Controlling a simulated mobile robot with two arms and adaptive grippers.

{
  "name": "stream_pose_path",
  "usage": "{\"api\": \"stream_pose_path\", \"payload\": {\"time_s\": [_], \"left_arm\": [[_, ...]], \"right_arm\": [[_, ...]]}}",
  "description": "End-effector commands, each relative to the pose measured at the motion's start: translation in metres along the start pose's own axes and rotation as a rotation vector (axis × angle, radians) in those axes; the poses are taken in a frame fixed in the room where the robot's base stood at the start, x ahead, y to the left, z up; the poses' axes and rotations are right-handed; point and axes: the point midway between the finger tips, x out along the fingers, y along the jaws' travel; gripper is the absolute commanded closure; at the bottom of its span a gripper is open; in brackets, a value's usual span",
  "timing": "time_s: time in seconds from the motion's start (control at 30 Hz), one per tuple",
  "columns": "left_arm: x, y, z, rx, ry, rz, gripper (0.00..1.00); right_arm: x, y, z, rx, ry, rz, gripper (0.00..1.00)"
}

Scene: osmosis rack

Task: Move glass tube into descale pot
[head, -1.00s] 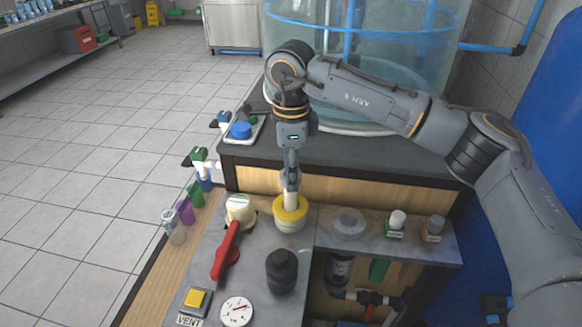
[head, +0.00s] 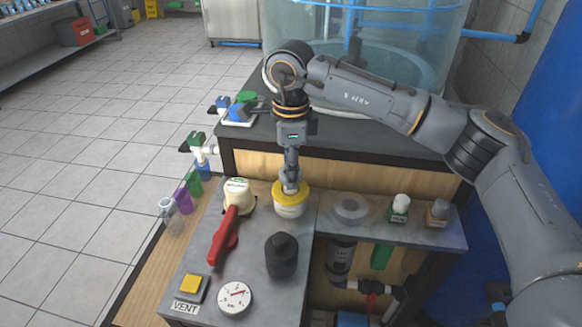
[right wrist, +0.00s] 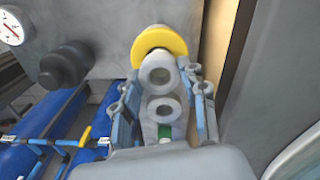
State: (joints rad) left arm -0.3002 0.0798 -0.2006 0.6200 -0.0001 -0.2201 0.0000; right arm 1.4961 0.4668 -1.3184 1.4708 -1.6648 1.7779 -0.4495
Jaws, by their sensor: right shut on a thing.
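The descale pot appears to be the white pot with a yellow rim (head: 289,207) on the grey bench; it also shows in the right wrist view (right wrist: 160,40). My right gripper (head: 290,187) is over its mouth, pointing down and shut on the pale glass tube. In the right wrist view, the tube (right wrist: 159,76) shows as a ring-shaped end between the two fingers. In the head view, the fingers and the rim hide most of the tube. Its lower end seems within the pot's mouth; its depth is hidden. My left gripper is not in view.
A clear disc (head: 350,210) and two small bottles (head: 398,208) are to the right. Several coloured containers line the left edge.

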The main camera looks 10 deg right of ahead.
Motion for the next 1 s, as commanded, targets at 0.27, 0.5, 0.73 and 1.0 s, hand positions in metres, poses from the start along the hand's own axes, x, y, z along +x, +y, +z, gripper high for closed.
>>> {"api": "stream_pose_path", "payload": {"time_s": [0.27, 0.5, 0.73, 1.0], "left_arm": [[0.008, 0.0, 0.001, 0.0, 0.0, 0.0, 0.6], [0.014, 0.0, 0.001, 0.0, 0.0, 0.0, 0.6], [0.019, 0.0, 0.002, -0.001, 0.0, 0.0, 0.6], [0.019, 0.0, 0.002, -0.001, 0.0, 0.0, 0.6]], "right_arm": [[0.01, 0.0, 0.0, 0.0, 0.0, 0.0, 0.75], [0.017, 0.0, 0.0, 0.0, 0.0, 0.0, 0.75], [0.024, 0.0, 0.0, 0.0, 0.0, 0.0, 0.75], [0.025, 0.0, 0.0, 0.0, 0.0, 0.0, 0.31]]}}
